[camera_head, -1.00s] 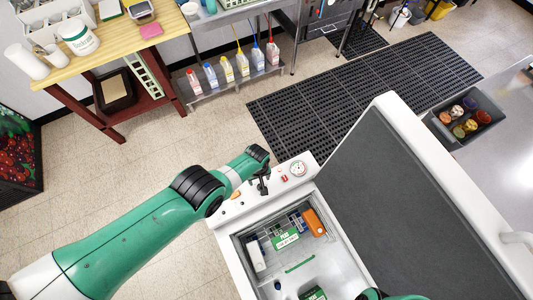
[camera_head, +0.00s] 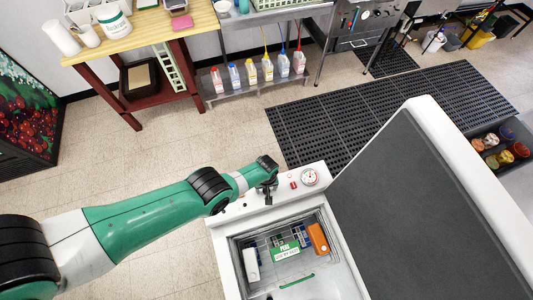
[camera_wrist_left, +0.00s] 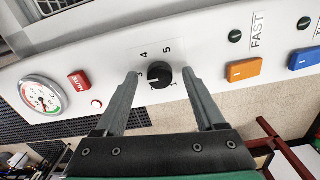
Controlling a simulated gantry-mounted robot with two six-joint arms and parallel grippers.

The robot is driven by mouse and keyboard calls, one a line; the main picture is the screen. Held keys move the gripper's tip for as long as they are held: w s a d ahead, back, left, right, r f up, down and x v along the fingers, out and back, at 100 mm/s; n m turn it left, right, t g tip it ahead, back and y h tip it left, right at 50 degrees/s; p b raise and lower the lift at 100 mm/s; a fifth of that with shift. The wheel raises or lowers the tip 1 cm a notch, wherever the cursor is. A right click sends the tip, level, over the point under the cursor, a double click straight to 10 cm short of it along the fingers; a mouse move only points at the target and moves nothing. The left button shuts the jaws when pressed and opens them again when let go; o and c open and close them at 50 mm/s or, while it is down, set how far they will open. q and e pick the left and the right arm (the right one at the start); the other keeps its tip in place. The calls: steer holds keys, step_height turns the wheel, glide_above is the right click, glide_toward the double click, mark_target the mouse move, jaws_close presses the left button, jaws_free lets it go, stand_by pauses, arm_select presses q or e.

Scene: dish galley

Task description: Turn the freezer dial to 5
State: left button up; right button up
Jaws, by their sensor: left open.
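The black freezer dial (camera_wrist_left: 159,76) sits on the white control panel in the left wrist view. The printed numbers 4 and 5 show on its far side, 3 to its left and 1 near its lower right. Where its pointer sits is too small to tell surely. My left gripper (camera_wrist_left: 162,78) is open, with one finger on each side of the dial and gaps visible. In the head view my left gripper (camera_head: 269,188) is over the panel of the open freezer (camera_head: 240,209) and hides the dial. My right gripper is out of view.
A round gauge (camera_wrist_left: 40,97), a red MUTE button (camera_wrist_left: 79,81), an orange switch (camera_wrist_left: 243,69) and a blue switch (camera_wrist_left: 303,58) share the panel. The raised freezer lid (camera_head: 405,200) stands at the right. Packages and a wire basket are inside the freezer.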

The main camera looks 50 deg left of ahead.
arm_select(q)
jaws_close()
steer(key=shift+m, duration=0.3)
steer(key=m, duration=1.7)
steer(key=shift+m, duration=0.4)
steer(key=m, duration=0.5)
steer(key=shift+m, duration=0.3)
